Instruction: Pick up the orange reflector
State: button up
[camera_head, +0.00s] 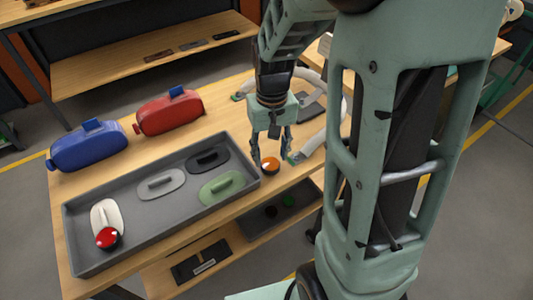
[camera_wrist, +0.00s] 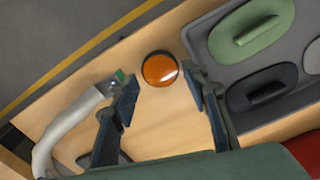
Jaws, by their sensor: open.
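The orange reflector (camera_head: 270,165) is a small round disc with a dark rim. It lies on the wooden table just right of the grey tray's edge. In the wrist view the reflector (camera_wrist: 160,68) shows whole, just beyond and between the fingertips. My gripper (camera_head: 270,163) is open above it, pointing down, with one finger on each side. In the wrist view my gripper (camera_wrist: 158,95) has nothing between its fingers, and I cannot tell its exact height above the table.
The grey tray (camera_head: 165,232) holds several oval handled pieces and a red round part (camera_head: 108,238). A curved grey handle (camera_wrist: 70,125) lies close beside one finger. A blue case (camera_head: 88,146) and a red case (camera_head: 169,111) stand behind the tray.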

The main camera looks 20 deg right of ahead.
aim_at(270, 164)
notch_tip(270, 164, down, 3)
jog(key=shift+f, duration=0.15)
jog(key=shift+c, duration=0.4)
jog(key=c, duration=0.5)
